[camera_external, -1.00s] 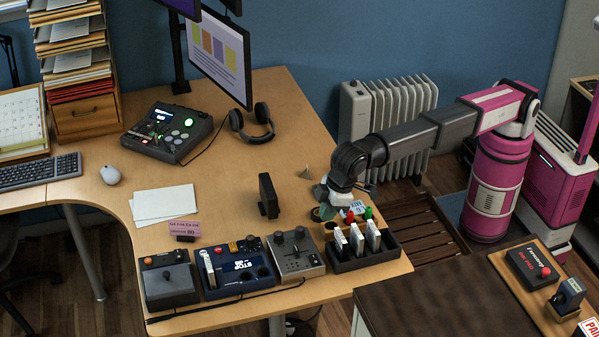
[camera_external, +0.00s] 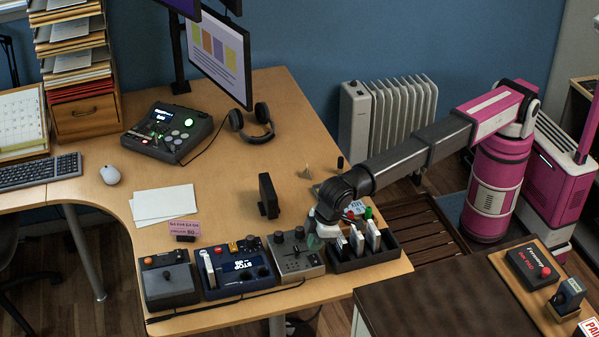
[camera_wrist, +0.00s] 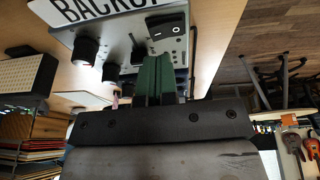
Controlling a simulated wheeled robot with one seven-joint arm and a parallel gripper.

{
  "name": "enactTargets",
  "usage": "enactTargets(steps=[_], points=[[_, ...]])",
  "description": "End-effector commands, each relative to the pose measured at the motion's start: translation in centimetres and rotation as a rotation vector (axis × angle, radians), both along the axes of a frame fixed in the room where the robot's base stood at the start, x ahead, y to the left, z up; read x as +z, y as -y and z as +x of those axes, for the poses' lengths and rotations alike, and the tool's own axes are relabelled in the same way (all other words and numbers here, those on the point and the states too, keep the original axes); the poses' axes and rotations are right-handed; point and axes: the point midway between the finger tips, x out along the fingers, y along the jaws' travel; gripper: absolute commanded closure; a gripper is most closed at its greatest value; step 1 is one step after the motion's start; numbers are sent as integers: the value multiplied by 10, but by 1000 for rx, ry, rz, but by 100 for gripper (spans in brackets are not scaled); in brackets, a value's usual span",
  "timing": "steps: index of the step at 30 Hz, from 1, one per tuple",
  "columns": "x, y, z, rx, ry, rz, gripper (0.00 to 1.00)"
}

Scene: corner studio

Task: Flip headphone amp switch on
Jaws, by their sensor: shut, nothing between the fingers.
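A grey box with knobs (camera_external: 293,257) stands near the front edge of the desk. No readable label marks it as the headphone amp. In the wrist view the grey box (camera_wrist: 118,42) shows dark knobs and a black rocker switch (camera_wrist: 167,25) with a small white mark. I cannot tell its on or off side. My gripper (camera_external: 315,242) is at the right end of the grey box, beside the black rack. Its green fingers (camera_wrist: 154,72) are shut and empty, with the tips close to the rocker switch. Contact cannot be told.
A black rack (camera_external: 362,262) with white upright pieces stands right of the box. A blue box (camera_external: 240,280) and a dark box (camera_external: 168,287) stand to its left. A black upright block (camera_external: 268,196) is behind.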

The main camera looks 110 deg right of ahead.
Motion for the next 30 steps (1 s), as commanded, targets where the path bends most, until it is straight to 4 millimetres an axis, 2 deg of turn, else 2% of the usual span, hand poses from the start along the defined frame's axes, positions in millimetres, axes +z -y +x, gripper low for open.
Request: enactTargets(steps=[3, 9, 30], points=[[-17, 3, -1, 0, 0, 0, 100], [-29, 4, -1, 0, 0, 0, 100], [-34, 5, -1, 0, 0, 0, 100]])
